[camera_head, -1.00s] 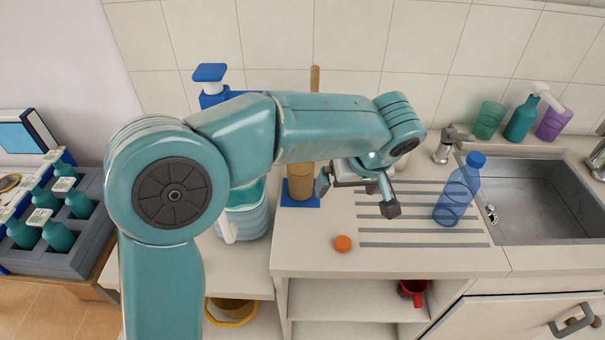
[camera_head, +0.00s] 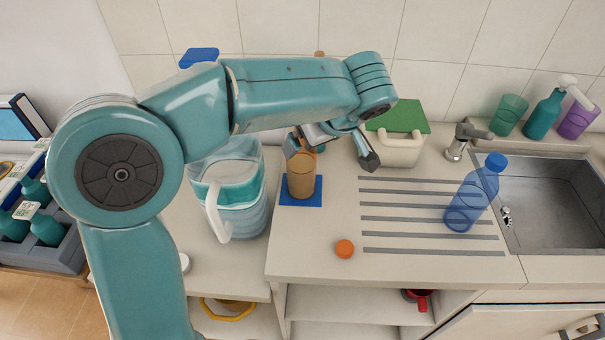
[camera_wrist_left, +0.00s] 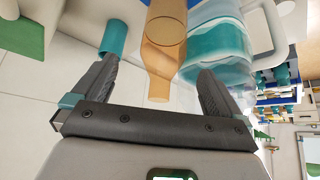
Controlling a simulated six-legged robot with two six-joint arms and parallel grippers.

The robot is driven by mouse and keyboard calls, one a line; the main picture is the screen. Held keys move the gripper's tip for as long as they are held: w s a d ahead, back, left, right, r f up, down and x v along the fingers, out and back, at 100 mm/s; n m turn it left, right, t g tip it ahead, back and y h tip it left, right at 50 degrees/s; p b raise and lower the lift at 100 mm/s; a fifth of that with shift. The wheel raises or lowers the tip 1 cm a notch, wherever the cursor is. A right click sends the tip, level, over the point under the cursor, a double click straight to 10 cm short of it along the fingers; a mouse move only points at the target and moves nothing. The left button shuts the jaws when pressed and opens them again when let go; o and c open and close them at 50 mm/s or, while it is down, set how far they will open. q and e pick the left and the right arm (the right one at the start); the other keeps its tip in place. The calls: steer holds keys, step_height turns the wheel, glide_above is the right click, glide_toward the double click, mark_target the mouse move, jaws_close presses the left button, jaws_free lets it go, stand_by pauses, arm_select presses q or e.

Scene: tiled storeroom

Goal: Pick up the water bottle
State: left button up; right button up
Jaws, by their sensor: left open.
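A translucent blue water bottle (camera_head: 473,195) with a blue cap stands upright on the ribbed drainboard, left of the sink. My left gripper (camera_head: 330,150) is open and empty, well to the left of it. An amber bottle (camera_head: 301,178) stands on a blue mat just below and left of the gripper; its top is partly hidden by the gripper. In the left wrist view, the amber bottle (camera_wrist_left: 163,45) shows between the open fingers (camera_wrist_left: 160,75), but I cannot tell whether it lies between them or beyond. The blue bottle does not show there. My right gripper is not in view.
A jug (camera_head: 232,195) stands left of the amber bottle. A green-lidded box (camera_head: 399,148) is behind the gripper. The faucet (camera_head: 462,140) and sink (camera_head: 560,205) are on the right. An orange disc (camera_head: 344,249) lies near the front edge. The drainboard's middle is clear.

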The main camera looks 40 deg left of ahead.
mark_target(303, 152)
arm_select(q)
steer(key=x, duration=0.4)
steer(key=p+x, duration=0.1)
steer(key=x, duration=0.1)
steer(key=shift+s+a+f, duration=0.15)
steer(key=shift+s+f, duration=0.15)
steer(key=shift+f, duration=0.15)
jaws_close()
